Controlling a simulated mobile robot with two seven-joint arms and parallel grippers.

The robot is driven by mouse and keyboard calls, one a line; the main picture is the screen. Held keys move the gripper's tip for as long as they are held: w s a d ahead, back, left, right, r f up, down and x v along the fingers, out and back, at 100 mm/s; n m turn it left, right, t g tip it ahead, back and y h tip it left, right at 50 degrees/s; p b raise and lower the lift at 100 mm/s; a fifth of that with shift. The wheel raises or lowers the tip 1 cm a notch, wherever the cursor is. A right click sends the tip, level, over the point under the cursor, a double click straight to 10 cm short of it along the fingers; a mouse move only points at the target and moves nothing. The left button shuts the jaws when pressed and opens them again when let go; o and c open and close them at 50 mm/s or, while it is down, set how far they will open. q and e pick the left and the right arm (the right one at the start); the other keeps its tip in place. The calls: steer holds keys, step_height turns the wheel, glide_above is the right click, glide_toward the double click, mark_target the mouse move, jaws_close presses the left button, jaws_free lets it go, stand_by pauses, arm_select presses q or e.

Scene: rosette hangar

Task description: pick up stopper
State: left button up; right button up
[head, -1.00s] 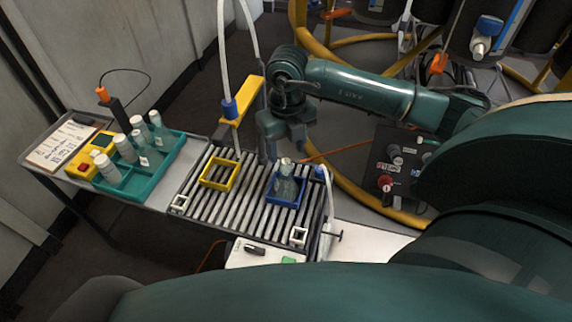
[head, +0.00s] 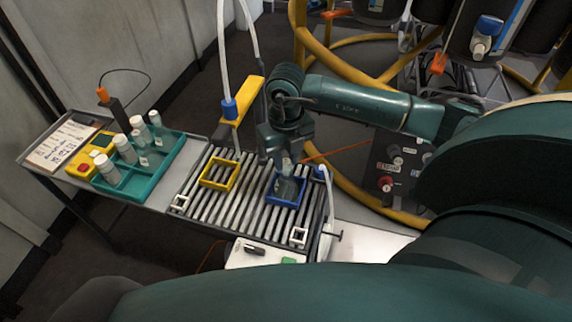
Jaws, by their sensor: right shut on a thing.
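A clear glass bottle (head: 287,188) stands inside the blue square frame (head: 272,202) on the slatted rack (head: 230,217). My right gripper (head: 284,161) is directly above the bottle, pointing down, with its fingers shut at the bottle's mouth. The stopper is hidden between the fingers, and I cannot tell whether it is still seated in the neck. My left gripper is not in view.
A yellow square frame (head: 219,173) on the rack is empty. A teal tray (head: 142,186) with several white-capped bottles stands at left.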

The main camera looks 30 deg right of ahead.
step_height(320, 180, up, 9)
step_height(320, 180, up, 6)
steer(key=p, duration=0.4)
glide_above(286, 161)
steer(key=shift+f, duration=0.2)
stand_by(0.5)
